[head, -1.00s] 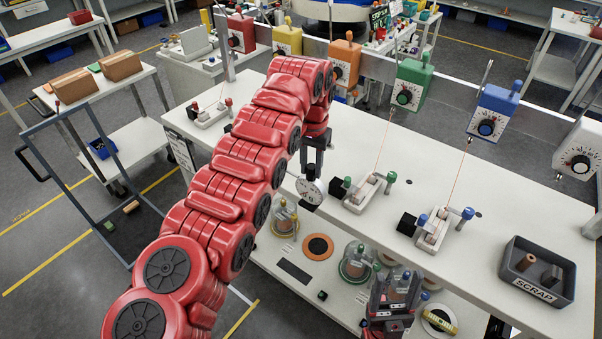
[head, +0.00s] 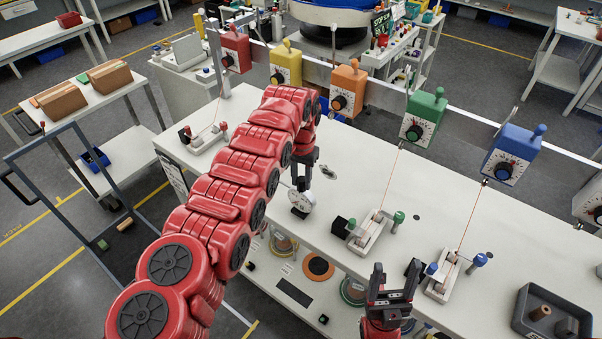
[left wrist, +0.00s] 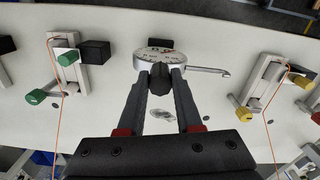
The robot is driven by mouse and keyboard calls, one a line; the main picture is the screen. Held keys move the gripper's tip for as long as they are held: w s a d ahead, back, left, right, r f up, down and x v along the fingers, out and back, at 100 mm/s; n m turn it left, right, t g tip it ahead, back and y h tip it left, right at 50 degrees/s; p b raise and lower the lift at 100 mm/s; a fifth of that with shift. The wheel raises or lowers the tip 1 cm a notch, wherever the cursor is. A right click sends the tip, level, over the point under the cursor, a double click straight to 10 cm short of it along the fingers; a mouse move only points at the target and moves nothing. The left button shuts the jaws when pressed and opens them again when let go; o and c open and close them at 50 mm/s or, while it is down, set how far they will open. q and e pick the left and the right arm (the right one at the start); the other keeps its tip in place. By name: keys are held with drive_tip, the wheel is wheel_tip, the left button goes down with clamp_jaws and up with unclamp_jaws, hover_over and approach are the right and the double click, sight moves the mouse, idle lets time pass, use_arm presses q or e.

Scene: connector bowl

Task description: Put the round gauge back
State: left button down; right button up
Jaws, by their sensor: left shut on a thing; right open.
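The round gauge (head: 301,200) has a white dial and a metal rim. My left gripper (head: 302,182) is shut on it, at the front part of the white bench. In the left wrist view the gauge (left wrist: 150,61) sits at the tips of the closed fingers (left wrist: 160,80), with a thin metal arm sticking out to the right. A black block (head: 299,213) is just beyond it; I cannot tell whether they touch. My right gripper (head: 393,282) is open and empty, in front of the bench's front edge.
A small metal piece (head: 328,172) lies on the bench (head: 350,165) near my left gripper. Fixtures with green (head: 375,232) and blue (head: 455,272) knobs stand to the right, with thin cords rising from them. A grey scrap bin (head: 552,318) is at the right.

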use_arm(q)
drive_tip(key=shift+s+f, duration=0.25)
drive_tip(key=shift+w+f, duration=0.35)
drive_tip(key=shift+f, duration=0.05)
drive_tip(key=c, duration=0.9)
unclamp_jaws()
drive_tip(key=shift+c, duration=0.2)
drive_tip(key=o, duration=0.4)
drive_tip(key=shift+s+r, duration=0.15)
drive_tip(key=shift+c, duration=0.2)
drive_tip(key=shift+r, duration=0.1)
wheel_tip(320, 180, up, 6)
drive_tip(key=b, duration=0.3)
drive_tip(key=shift+d, duration=0.1)
wheel_tip(320, 180, up, 6)
drive_tip(key=p, duration=0.2)
drive_tip(key=shift+p, duration=0.3)
